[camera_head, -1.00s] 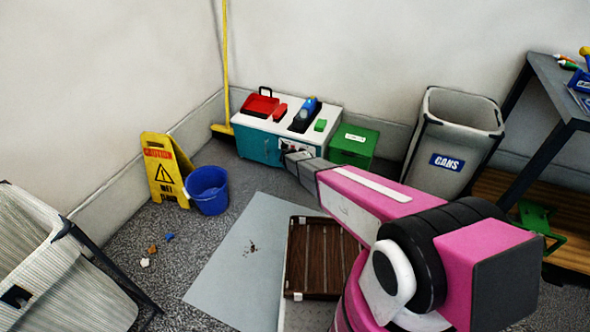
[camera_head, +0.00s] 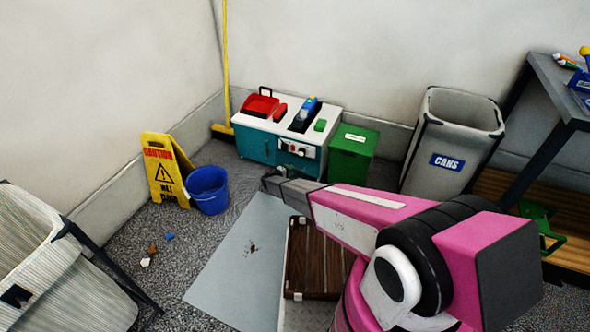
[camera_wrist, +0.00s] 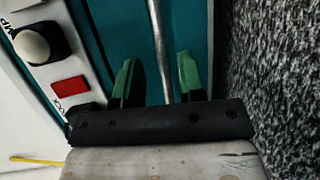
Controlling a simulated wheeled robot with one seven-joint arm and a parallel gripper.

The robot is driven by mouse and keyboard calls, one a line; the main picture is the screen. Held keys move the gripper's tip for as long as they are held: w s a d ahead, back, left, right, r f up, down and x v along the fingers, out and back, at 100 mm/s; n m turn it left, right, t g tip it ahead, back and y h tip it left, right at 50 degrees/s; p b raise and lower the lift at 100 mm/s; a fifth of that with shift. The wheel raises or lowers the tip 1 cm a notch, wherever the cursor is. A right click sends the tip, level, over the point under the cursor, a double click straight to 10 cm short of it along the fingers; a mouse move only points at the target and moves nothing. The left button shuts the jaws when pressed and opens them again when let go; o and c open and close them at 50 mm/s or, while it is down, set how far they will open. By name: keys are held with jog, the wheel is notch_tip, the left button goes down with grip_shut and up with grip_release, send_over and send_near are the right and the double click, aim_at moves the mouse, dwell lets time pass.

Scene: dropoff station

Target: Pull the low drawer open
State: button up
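The teal cabinet (camera_head: 254,146) with a white top stands at the back wall. Its right front has a white control panel (camera_head: 297,148) with teal below, which is the low drawer front (camera_head: 298,163). In the wrist view the teal drawer front (camera_wrist: 200,30) fills the middle, and a metal bar handle (camera_wrist: 158,40) runs across it. My gripper (camera_wrist: 160,78) is open, with one green finger on each side of the bar; I cannot tell whether either touches it. In the head view my gripper (camera_head: 268,182) is low, in front of the cabinet.
A green bin (camera_head: 352,155) stands right of the cabinet, and a grey cans bin (camera_head: 455,135) beyond it. A blue bucket (camera_head: 209,190) and yellow caution sign (camera_head: 160,170) are on the left. A grey mat (camera_head: 235,265) lies on the floor in front.

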jog(key=shift+x, duration=1.85)
grip_shut()
jog(key=shift+a, duration=0.1)
